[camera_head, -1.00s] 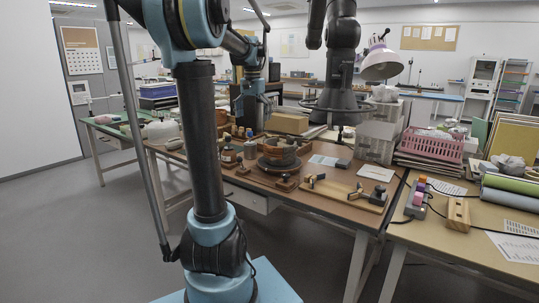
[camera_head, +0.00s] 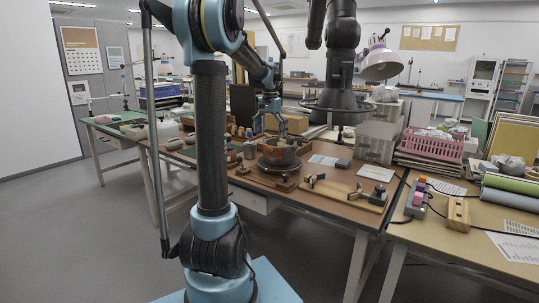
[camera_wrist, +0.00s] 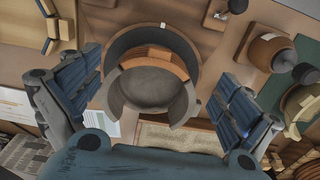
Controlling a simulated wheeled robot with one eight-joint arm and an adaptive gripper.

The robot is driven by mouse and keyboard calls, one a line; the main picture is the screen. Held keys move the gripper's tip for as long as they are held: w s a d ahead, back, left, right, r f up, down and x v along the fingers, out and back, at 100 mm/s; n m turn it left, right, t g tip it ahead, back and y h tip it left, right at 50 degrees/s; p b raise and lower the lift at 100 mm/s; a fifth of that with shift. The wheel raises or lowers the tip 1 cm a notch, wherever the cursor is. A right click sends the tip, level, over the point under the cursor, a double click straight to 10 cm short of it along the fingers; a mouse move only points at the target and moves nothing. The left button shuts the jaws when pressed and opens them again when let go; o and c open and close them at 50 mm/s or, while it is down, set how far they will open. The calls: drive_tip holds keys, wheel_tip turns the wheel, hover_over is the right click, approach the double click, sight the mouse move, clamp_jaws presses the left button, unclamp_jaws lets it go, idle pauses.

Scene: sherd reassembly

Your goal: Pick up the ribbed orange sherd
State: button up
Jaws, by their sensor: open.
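The ribbed orange sherd (camera_wrist: 158,60) shows in the wrist view as a curved, banded piece. It lies inside the far part of a round dark brown ring-like form (camera_wrist: 122,45). A grey, open curved piece (camera_wrist: 183,104) is just below it in the picture. My gripper (camera_wrist: 158,78) is open and empty, with one blue-padded finger on each side of the round form. In the head view, my gripper (camera_head: 268,118) is above the round assembly (camera_head: 281,160) on the brown table. The sherd cannot be clearly told apart in that view.
A wooden board with clamps (camera_head: 343,191) lies to the right on the brown table (camera_head: 318,218). A pink basket (camera_head: 434,144) stands on stacked sheets further right. In the wrist view, a round brown pot (camera_wrist: 270,54) and a green mat (camera_wrist: 284,88) lie to the right.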

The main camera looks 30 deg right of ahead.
sight(269, 147)
drive_tip(key=shift+w+a+f, duration=0.1)
drive_tip(key=shift+f, duration=1.9)
drive_tip(key=shift+a+f, duration=0.1)
drive_tip(key=shift+f, duration=1.9)
drive_tip(key=shift+c, duration=0.6)
